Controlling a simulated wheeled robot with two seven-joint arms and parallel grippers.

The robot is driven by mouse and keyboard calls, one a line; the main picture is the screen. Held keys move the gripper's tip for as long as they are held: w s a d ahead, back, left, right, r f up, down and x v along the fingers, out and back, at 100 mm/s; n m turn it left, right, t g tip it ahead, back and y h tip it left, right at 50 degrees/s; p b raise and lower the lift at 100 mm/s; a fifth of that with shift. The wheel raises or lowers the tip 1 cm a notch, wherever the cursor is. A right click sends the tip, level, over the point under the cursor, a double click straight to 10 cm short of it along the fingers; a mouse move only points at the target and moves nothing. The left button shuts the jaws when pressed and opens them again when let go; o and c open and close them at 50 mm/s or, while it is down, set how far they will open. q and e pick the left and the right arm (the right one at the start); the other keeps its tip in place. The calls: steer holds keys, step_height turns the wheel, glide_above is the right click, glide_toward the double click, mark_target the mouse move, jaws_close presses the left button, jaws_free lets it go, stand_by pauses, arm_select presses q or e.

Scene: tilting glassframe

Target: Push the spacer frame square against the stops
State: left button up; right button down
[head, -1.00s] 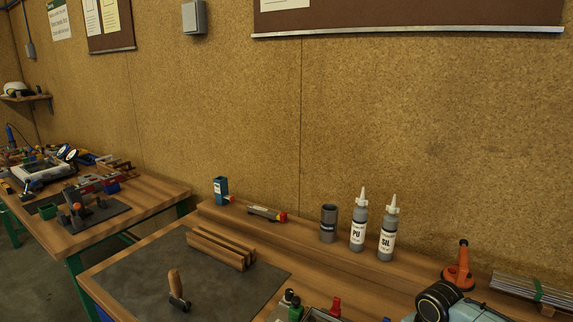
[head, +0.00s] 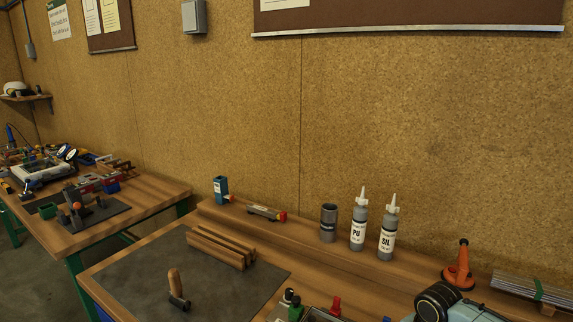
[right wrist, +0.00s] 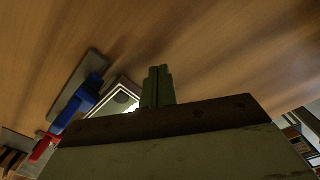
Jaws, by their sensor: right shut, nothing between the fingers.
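My right gripper (right wrist: 157,86) shows in the right wrist view as two greenish fingers held together with nothing between them. It is over or near a wooden surface; whether it touches anything is unclear. A pale-edged frame-like piece with a bright middle (right wrist: 125,97) shows partly to the left of the fingers; its lower part is hidden behind the gripper body. I cannot tell whether it is the spacer frame. I cannot make out the spacer frame or its stops for certain in the head view. Neither gripper can be identified there.
In the right wrist view a blue piece (right wrist: 82,102) and a red piece (right wrist: 42,148) lie left of the fingers. In the head view the near bench has a dark mat (head: 225,288), wooden bars (head: 220,248), a wooden-handled roller (head: 176,285) and two bottles (head: 359,228) (head: 388,232).

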steer(key=shift+w+a, duration=0.3)
steer(key=shift+a, duration=0.2)
steer(key=shift+w+a, duration=0.3)
steer(key=shift+a, duration=0.2)
stand_by(1.3)
steer(key=shift+s+d, duration=0.1)
steer(key=shift+d, duration=0.05)
steer(key=shift+s+d+p, duration=0.3)
steer(key=shift+d+p, duration=0.15)
steer(key=shift+d, duration=0.05)
step_height(320, 180, up, 7)
steer(key=p, duration=0.7)
stand_by(0.4)
